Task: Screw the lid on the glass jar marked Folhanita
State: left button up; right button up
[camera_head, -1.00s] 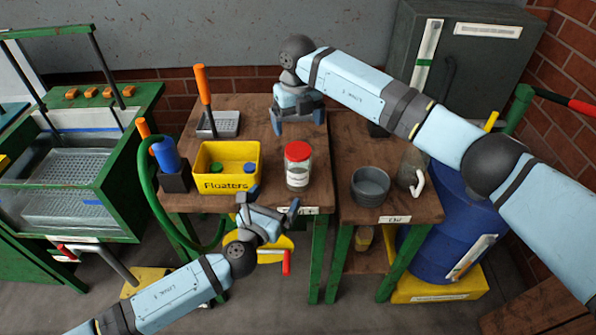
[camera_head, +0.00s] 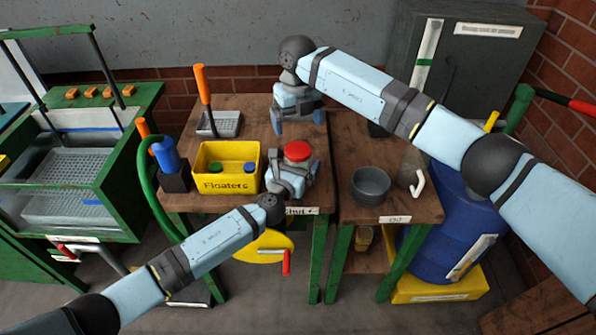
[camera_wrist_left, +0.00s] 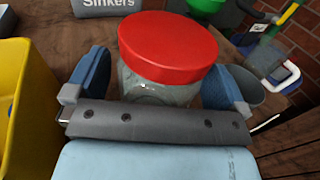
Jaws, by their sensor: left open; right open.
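The glass jar (camera_wrist_left: 150,92) stands on the wooden table with a red lid (camera_head: 297,151) on its mouth. The lid also shows large in the left wrist view (camera_wrist_left: 168,47). I cannot tell how tight it sits. My left gripper (camera_head: 291,167) is open, with one blue finger on each side of the jar just below the lid. In the left wrist view a gap shows between the jar and the fingers. The jar's label is hidden behind the gripper. My right gripper (camera_head: 298,112) is open and empty above the back of the table, behind the jar.
The yellow Floaters bin (camera_head: 202,185) stands close to the left of the jar. A grey round pot (camera_head: 370,186) and a clear jug with a white handle (camera_head: 417,183) stand to the right. A grey Sinkers container (camera_wrist_left: 108,6) shows behind.

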pick_arm(q)
jog(key=c, duration=1.7)
pick_arm(e)
jog(key=n, duration=0.8)
jog(key=shift+n, duration=0.4)
jog(key=n, duration=0.6)
jog(key=shift+a, duration=0.1)
jog(key=n, duration=0.4)
jog(key=shift+n, duration=0.4)
jog(key=n, duration=1.2)
